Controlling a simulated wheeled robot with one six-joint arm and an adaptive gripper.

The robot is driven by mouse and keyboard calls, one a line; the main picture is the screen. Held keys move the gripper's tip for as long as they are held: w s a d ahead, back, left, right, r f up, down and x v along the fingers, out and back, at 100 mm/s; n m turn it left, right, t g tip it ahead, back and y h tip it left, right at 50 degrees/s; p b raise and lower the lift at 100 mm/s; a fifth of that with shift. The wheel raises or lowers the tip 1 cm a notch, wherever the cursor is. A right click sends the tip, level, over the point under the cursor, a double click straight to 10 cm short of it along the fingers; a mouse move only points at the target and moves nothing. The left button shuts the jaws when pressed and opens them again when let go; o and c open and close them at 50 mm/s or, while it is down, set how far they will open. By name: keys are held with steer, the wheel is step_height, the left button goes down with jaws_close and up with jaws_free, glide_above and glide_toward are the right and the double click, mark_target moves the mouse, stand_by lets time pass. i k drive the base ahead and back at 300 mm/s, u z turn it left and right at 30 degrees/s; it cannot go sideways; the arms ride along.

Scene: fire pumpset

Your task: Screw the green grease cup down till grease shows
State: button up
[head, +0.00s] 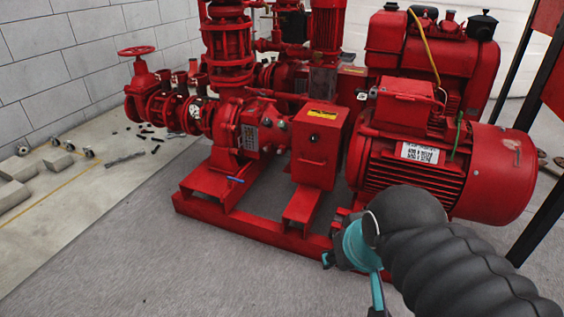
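A small, thin green item (457,137) shows on the right side of the red motor (425,165), above its ribbed body. It is too small to tell whether it is the grease cup, and no grease can be made out. My arm, in a dark ribbed sleeve, comes in from the lower right. Its teal end with my gripper (352,280) is in front of the motor's lower left and the red base frame, apart from the green item. The fingers are partly hidden and their opening is unclear.
The red pump (235,135) and coupling guard box (318,145) stand left of the motor on a red base frame (255,232). A blue lever (236,180) sticks out low on the pump. Grey floor in front is clear. Dark posts stand at right; loose blocks (15,168) lie far left.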

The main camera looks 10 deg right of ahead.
mark_target(281, 125)
steer(key=k, duration=0.35)
steer(key=z, duration=0.5)
steer(key=i, duration=0.95)
steer(key=z, duration=0.35)
